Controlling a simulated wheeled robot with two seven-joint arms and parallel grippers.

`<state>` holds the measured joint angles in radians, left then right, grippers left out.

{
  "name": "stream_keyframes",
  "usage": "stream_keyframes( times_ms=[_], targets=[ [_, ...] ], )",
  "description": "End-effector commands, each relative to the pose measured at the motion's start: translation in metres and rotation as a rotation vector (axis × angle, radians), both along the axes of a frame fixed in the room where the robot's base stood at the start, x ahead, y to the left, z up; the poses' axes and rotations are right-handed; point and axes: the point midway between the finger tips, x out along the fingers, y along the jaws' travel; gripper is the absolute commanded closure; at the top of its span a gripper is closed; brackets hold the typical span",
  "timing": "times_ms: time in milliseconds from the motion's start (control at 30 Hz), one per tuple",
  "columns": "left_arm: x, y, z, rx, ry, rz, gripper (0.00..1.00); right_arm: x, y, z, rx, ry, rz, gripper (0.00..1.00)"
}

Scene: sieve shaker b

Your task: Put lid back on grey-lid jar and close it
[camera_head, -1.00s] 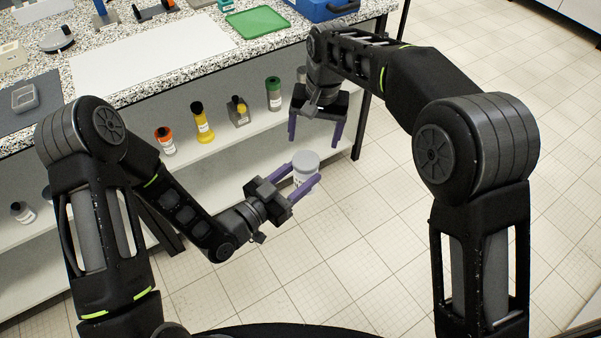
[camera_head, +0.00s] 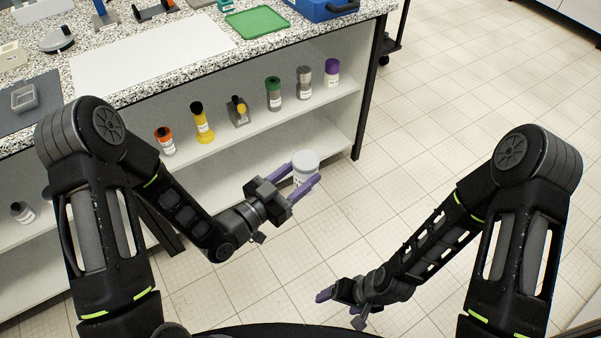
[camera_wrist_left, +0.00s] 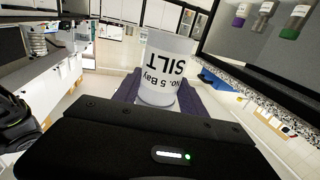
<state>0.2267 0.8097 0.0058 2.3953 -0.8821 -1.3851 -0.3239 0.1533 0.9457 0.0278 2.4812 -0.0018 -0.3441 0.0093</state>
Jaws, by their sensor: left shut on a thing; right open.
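My left gripper (camera_head: 304,184) is shut on a white jar (camera_head: 303,178), its purple fingers on either side of it. The jar is held upright in front of the lower shelf, above the floor. Its top (camera_head: 306,160) looks light grey, like a lid sitting on it; how tightly it sits cannot be told. In the left wrist view the jar (camera_wrist_left: 165,70) appears upside down, with a label reading "No. 5 Bay SILT". My right gripper (camera_head: 338,298) is open and empty, low and right of the jar, well apart from it.
Several bottles stand on the upper shelf, among them a green-capped (camera_head: 273,95), a grey-capped (camera_head: 304,83) and a purple-capped one (camera_head: 331,74). The speckled worktop (camera_head: 290,45) carries a green tray (camera_head: 257,22) and a blue box (camera_head: 322,8).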

Motion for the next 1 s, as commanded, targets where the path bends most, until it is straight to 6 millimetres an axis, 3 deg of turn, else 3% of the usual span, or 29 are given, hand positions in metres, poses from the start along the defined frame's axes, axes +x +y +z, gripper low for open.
stream_keyframes(
  times_ms=[667,867,1000],
  targets=[
    [0.001,-0.001,0.004,0.0,-0.004,-0.003,1.0,-0.005,0.0,0.001,0.001,0.0,0.003,0.2],
    [0.017,0.01,0.028,0.002,-0.008,0.019,1.0,-0.005,0.0,-0.001,0.001,0.0,0.003,0.2],
    [0.046,0.036,0.054,0.002,-0.01,0.099,1.0,-0.005,0.0,-0.002,0.001,0.0,0.003,0.2]
  ],
)
